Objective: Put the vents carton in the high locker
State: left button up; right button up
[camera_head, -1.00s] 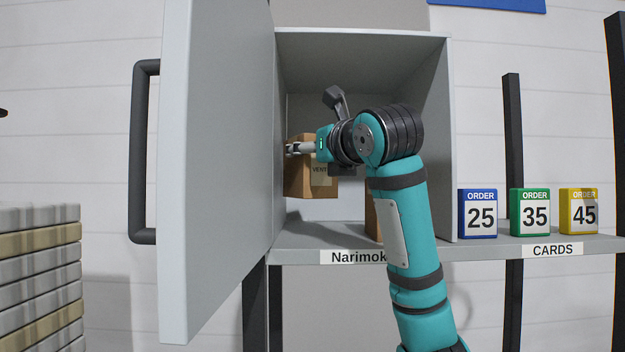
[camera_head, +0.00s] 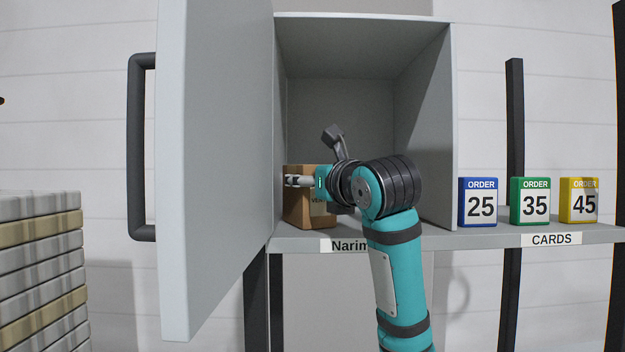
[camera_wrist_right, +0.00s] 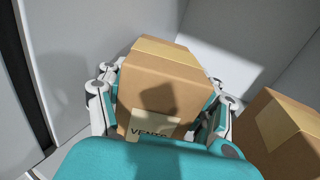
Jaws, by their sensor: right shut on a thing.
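The vents carton (camera_head: 311,215) is a brown box with a pale label, inside the open locker (camera_head: 365,22) at its left side. My right gripper (camera_head: 300,181) is shut on it; the wrist view shows a finger on either side of the carton (camera_wrist_right: 165,87). The carton is upright and low, close to the locker floor; whether it touches the floor I cannot tell. The gripper and arm hide part of its label and right side. My left gripper is not in view.
The locker door (camera_head: 215,170) stands open on the left with a dark handle (camera_head: 137,150). In the wrist view a second brown carton (camera_wrist_right: 278,138) is close on the right. Blue, green and yellow order cards (camera_head: 530,201) stand on the shelf outside. Stacked trays (camera_head: 40,270) stand at lower left.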

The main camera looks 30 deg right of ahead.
jog(key=o, duration=1.2)
jog(key=shift+f, duration=0.15)
jog(key=shift+c, duration=0.2)
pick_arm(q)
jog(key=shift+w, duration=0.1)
pick_arm(e)
jog(key=shift+r, duration=0.25)
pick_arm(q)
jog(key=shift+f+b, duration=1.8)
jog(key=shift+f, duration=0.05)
pick_arm(e)
jog(key=s+a, duration=0.1)
jog(key=s, duration=1.1)
jog(key=shift+a, duration=0.4)
jog(key=shift+f, duration=0.1)
